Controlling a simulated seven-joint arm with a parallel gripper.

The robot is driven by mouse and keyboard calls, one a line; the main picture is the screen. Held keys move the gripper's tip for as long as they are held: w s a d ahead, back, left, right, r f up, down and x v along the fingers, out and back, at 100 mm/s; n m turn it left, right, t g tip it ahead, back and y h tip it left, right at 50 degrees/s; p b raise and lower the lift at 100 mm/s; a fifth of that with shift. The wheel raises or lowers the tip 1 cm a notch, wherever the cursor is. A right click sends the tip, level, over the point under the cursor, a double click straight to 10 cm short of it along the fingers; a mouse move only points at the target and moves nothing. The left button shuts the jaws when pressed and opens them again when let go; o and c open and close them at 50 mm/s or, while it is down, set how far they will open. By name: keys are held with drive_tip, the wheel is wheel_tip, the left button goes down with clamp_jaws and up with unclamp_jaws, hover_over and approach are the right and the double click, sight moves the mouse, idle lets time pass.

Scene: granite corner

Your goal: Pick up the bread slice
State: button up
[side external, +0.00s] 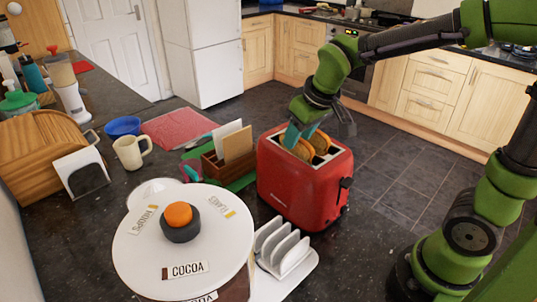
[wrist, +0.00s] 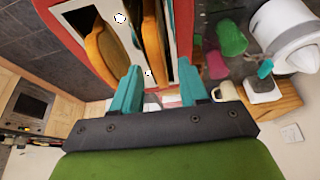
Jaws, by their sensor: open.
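Two browned bread slices stand in the slots of the red toaster (side external: 297,190), their tops showing above it. The near slice (side external: 303,151) and the far slice (side external: 320,141) also show in the wrist view, one at left (wrist: 100,55) and one nearer the middle (wrist: 153,42). My gripper (side external: 296,136) is at the toaster's top, beside the slices. In the wrist view its teal fingers (wrist: 161,76) are apart, and the middle slice lies in line with the gap between them. I cannot tell whether a finger touches bread. The slices' lower parts are hidden in the toaster.
A white toast rack (side external: 280,245) stands in front of the toaster. A wooden holder with cards (side external: 230,155) stands left of the toaster, with a white mug (side external: 131,151) and blue bowl (side external: 123,127) farther left.

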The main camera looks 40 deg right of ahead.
drive_tip(key=shift+w+f, duration=0.15)
drive_tip(key=shift+f, duration=0.15)
drive_tip(key=shift+c, duration=0.4)
clamp_jaws()
